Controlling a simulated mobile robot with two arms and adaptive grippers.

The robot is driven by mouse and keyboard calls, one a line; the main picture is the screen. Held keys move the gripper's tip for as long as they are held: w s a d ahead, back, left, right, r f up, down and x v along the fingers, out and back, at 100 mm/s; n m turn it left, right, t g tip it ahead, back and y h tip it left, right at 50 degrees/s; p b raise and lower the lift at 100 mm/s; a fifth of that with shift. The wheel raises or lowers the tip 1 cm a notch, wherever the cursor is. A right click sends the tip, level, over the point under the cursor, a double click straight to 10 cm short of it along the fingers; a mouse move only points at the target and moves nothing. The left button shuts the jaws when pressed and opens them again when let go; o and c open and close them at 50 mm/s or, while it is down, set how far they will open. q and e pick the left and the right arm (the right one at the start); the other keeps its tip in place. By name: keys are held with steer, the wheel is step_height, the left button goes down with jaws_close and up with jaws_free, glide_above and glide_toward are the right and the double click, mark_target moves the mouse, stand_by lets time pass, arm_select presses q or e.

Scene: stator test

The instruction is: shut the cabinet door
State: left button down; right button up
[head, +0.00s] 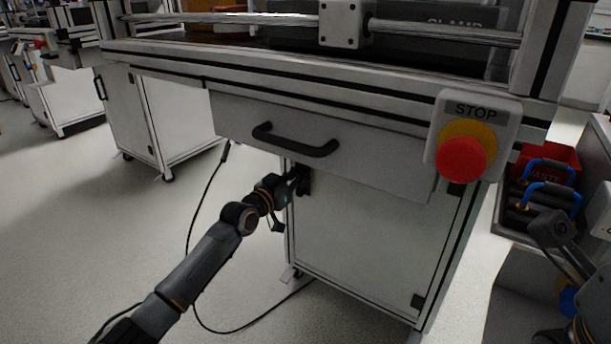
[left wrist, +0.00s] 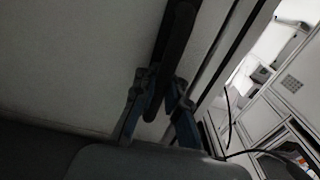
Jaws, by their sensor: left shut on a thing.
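The cabinet door (head: 375,238) is a pale panel in a metal frame below the drawer, and in the head view it looks flush with its frame. Its dark handle (left wrist: 176,45) runs up from between the fingers in the left wrist view. My left gripper (head: 297,181) is at the door's upper left edge in the head view, and in the left wrist view its fingers (left wrist: 160,100) are shut on the handle. The arm hides part of the handle in the head view. My right arm shows at the lower right, but its fingertips are not clear.
A drawer with a black handle (head: 295,140) is above the door. A red stop button (head: 461,158) sticks out at the right. A red waste bin (head: 548,163) and a grey crate with blue-handled things stand further right. A black cable lies on the floor at left.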

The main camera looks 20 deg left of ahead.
arm_select(q)
steer(key=c, duration=1.7)
jaws_free()
steer(key=shift+o, duration=0.2)
steer(key=v, duration=1.2)
